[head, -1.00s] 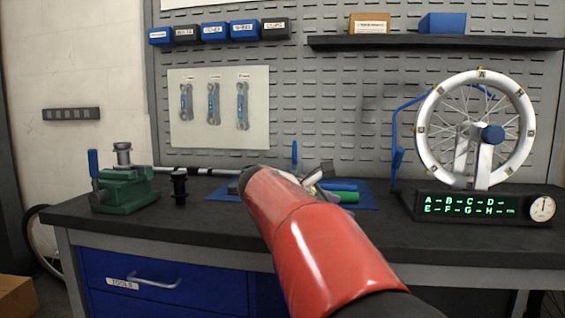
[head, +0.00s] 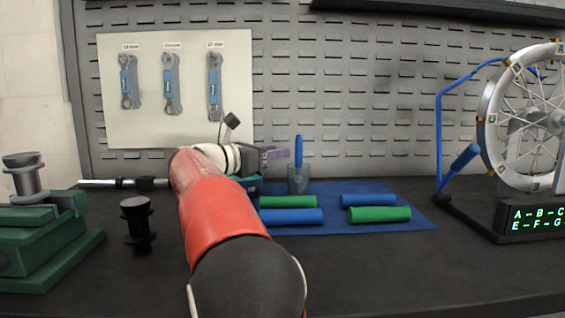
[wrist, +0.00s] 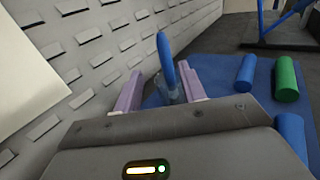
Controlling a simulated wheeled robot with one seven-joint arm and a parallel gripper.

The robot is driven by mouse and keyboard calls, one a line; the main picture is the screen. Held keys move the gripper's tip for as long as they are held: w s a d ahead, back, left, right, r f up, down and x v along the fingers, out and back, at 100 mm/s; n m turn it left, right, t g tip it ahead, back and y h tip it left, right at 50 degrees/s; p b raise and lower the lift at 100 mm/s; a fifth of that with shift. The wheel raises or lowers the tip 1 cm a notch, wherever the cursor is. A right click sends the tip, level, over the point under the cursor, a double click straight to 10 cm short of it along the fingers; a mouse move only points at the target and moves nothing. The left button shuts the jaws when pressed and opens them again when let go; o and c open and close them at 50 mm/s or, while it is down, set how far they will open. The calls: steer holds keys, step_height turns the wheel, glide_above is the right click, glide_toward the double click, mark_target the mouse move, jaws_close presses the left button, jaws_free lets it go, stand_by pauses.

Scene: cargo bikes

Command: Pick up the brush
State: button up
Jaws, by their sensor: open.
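The brush shows as an upright blue handle (head: 298,152) standing in a small grey cup (head: 298,180) on a blue mat (head: 330,227). Its lower end is hidden in the cup. My gripper (head: 279,153) is just left of the handle in the head view, with its purple fingers pointing right towards it. In the wrist view the fingers (wrist: 161,72) are apart and empty, and the blue handle (wrist: 166,52) appears between them, a little beyond their tips. The cup (wrist: 172,90) shows below it.
Green and blue rollers lie on the mat, including a front green one (head: 380,214). A pegboard wall (head: 340,110) stands behind. A black spool (head: 137,222) and green vise (head: 45,240) are left; a wheel stand (head: 530,220) is right. The front bench is clear.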

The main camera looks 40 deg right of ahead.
mark_target(296, 148)
steer(key=d, duration=0.2)
steer(key=s+d, duration=0.1)
steer(key=d, duration=0.4)
steer(key=shift+s+d+r, duration=0.1)
steer(key=shift+s+d, duration=0.05)
steer(key=shift+d, duration=0.2)
steer(key=shift+c, duration=0.4)
jaws_close()
